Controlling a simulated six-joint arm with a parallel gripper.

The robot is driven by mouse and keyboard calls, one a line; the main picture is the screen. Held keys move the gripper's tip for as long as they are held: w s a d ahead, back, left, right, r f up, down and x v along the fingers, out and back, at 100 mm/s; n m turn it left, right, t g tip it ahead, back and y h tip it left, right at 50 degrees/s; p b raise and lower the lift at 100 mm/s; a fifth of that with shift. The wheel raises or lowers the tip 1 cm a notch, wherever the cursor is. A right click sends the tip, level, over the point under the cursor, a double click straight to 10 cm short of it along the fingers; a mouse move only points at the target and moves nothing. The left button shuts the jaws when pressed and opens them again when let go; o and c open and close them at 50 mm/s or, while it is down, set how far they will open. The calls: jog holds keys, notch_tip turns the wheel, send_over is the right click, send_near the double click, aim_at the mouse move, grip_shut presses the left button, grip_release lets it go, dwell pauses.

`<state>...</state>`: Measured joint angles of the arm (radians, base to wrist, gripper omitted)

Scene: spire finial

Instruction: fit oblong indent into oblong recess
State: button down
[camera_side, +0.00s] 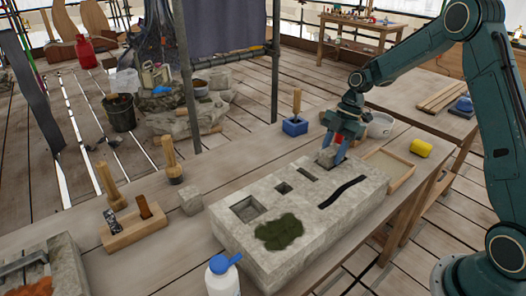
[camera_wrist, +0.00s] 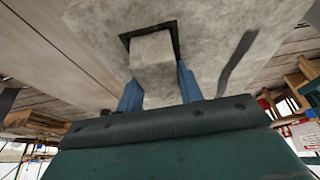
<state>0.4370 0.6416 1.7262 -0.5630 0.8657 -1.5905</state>
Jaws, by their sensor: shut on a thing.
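My gripper (camera_side: 337,154) is low over the far right end of a grey stone block (camera_side: 235,245), shut on a small pale stone piece (camera_side: 326,156). In the wrist view, the blue fingers (camera_wrist: 158,82) grip the piece (camera_wrist: 152,48) from both sides. Its end lies within the dark outline of a squarish recess (camera_wrist: 176,38) in the block (camera_wrist: 90,30). I cannot tell how deep the piece sits. Beside it, the block's top has an oblong slot (camera_side: 308,173), a small squarish recess (camera_side: 283,187) and a larger square recess (camera_side: 246,208).
A dark wavy groove (camera_side: 343,191) and a moss patch (camera_side: 279,232) mark the block. A loose stone cube (camera_side: 190,201), a blue-capped bottle (camera_side: 222,277), a blue-based tool (camera_side: 295,124), a shallow wooden tray (camera_side: 400,163) and a yellow cylinder (camera_side: 421,148) stand around it.

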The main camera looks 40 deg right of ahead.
jog(key=shift+f, duration=0.45)
jog(key=shift+s+f, duration=0.1)
jog(key=shift+f, duration=0.15)
jog(key=c, duration=0.9)
grip_release()
jog(key=shift+f, duration=0.1)
jog(key=shift+s, duration=0.1)
jog(key=shift+d+r, duration=0.1)
jog(key=shift+r, duration=0.55)
jog(key=v, duration=1.2)
jog(key=shift+w+r, duration=0.15)
jog(key=shift+w, duration=0.05)
